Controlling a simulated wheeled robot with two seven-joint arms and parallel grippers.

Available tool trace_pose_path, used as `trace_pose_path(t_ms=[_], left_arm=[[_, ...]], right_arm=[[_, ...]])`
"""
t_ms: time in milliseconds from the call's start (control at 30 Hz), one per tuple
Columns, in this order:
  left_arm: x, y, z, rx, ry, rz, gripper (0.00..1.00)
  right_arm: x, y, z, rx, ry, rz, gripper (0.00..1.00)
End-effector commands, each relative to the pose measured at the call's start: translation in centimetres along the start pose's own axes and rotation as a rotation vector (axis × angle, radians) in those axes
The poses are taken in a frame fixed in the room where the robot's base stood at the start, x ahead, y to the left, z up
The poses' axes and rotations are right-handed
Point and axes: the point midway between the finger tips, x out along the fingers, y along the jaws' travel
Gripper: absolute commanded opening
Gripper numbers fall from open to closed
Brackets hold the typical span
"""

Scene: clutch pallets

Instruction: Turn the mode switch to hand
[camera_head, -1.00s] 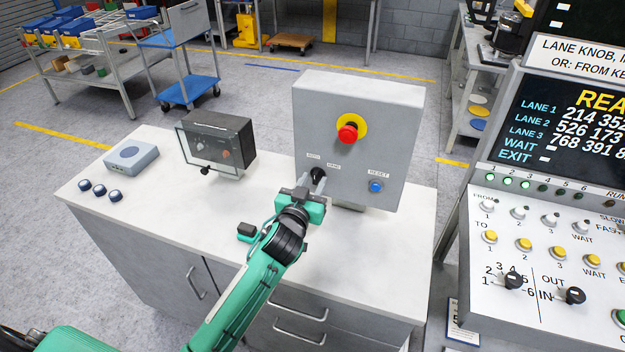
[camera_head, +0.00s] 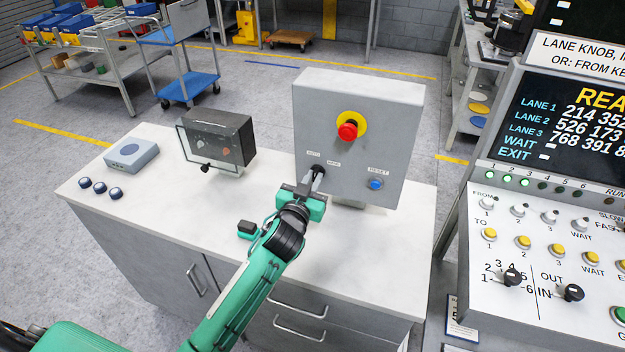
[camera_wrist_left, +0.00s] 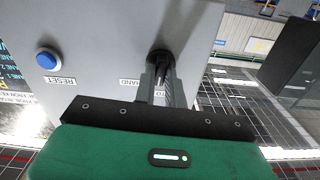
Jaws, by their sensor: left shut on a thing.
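The mode switch (camera_head: 319,169) is a black knob low on the left of the grey control box, under small labels; the right label reads HAND in the left wrist view. It also shows in the left wrist view (camera_wrist_left: 160,60), where a pale mark line runs along it. My left gripper (camera_head: 313,180) is shut on this knob; its fingers (camera_wrist_left: 156,82) reach along both sides of it. The fingers hide part of the knob, so I cannot tell its exact setting. My right gripper is not in view.
A red stop button (camera_head: 348,131) on a yellow disc and a blue reset button (camera_head: 376,184) share the box face (camera_head: 385,120). A dark box (camera_head: 218,138) with a clear cover stands to the left. A large lane console (camera_head: 545,200) stands at the right.

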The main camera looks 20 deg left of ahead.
Motion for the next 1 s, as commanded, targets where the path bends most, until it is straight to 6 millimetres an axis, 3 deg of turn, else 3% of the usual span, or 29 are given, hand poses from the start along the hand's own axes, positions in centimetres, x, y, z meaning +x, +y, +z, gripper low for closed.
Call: trace_pose_path(t_ms=[1000], left_arm=[[0.0, 0.2, 0.0, 0.844, 0.001, 0.0, 0.0]], right_arm=[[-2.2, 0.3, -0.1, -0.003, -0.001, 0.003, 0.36]])
